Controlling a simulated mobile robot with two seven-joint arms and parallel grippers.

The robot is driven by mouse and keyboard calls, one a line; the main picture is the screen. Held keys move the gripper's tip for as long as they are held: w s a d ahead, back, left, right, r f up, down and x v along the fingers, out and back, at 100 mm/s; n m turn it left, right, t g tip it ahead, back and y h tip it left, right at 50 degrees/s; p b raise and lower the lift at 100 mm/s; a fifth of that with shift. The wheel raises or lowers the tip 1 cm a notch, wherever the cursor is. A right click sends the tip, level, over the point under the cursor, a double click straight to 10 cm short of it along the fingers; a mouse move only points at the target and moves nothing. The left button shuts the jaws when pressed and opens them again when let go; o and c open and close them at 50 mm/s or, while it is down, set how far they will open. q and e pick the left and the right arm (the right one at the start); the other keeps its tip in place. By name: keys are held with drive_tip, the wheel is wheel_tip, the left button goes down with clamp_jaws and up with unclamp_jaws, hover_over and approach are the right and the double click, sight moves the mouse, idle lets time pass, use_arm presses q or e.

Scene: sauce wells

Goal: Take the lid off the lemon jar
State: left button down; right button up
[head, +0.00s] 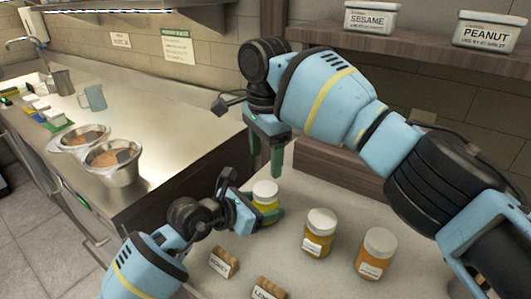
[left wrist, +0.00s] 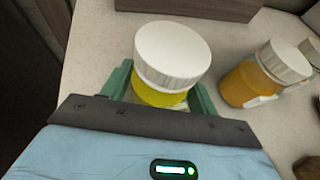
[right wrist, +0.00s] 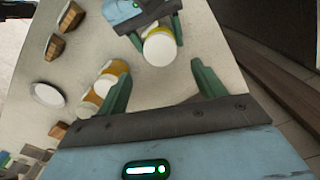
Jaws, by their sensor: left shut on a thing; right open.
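The jar with bright yellow contents (head: 266,204) stands on the pale counter with its white lid (head: 265,188) on. I take it as the lemon jar; its label is hidden. My left gripper (head: 270,214) is shut around the jar's body below the lid, as the left wrist view shows, with the lid (left wrist: 172,52) clear above the fingers. My right gripper (head: 277,155) is open and empty, fingers pointing down, above the jar. In the right wrist view the lid (right wrist: 159,48) lies just beyond and between the open fingertips (right wrist: 161,72), apart from them.
Two more lidded jars, one amber (head: 319,233) and one orange (head: 376,254), stand to the right. Small wooden signs (head: 224,262) sit in front. A wooden ledge (head: 335,172) runs behind. A steel counter (head: 150,130) with bowls (head: 113,162) is at left.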

sight(266, 188)
drive_tip(key=m, duration=0.3)
drive_tip(key=shift+m, duration=0.3)
drive_tip(key=shift+f, duration=0.1)
drive_tip(key=shift+f, duration=3.95)
